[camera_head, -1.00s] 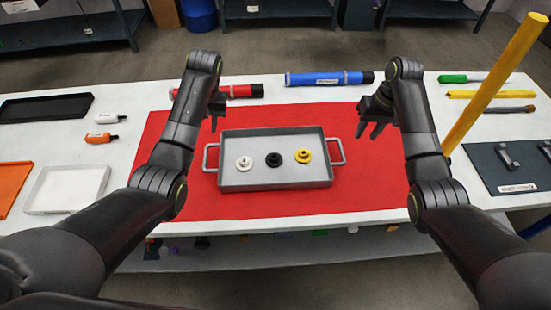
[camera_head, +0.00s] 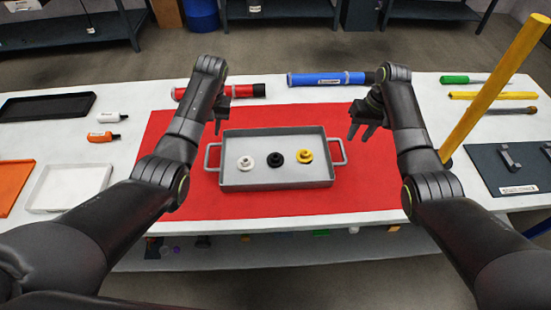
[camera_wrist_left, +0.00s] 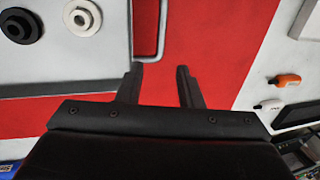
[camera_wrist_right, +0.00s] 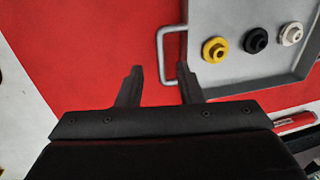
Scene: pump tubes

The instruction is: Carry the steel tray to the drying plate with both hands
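The steel tray (camera_head: 234,177) lies flat on a red mat (camera_head: 180,205). It holds a white, a black and a yellow flanged part, with a loop handle at each end. My left gripper (camera_head: 217,130) is open and empty above the left handle (camera_head: 207,157). In the left wrist view that handle (camera_wrist_left: 151,60) shows beside the left finger, between the fingertips (camera_wrist_left: 160,67). My right gripper (camera_head: 361,135) is open and empty above the right handle (camera_head: 341,152). In the right wrist view the handle (camera_wrist_right: 161,60) lies between the fingertips (camera_wrist_right: 160,68). Which thing is the drying plate is unclear.
A dark plate (camera_head: 490,165) with brackets and an unreadable label lies at right. A yellow pole (camera_head: 495,85) rises between it and my right arm. Red (camera_head: 245,90) and blue (camera_head: 330,78) tubes lie behind the tray. Orange and white trays (camera_head: 68,187) are at left.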

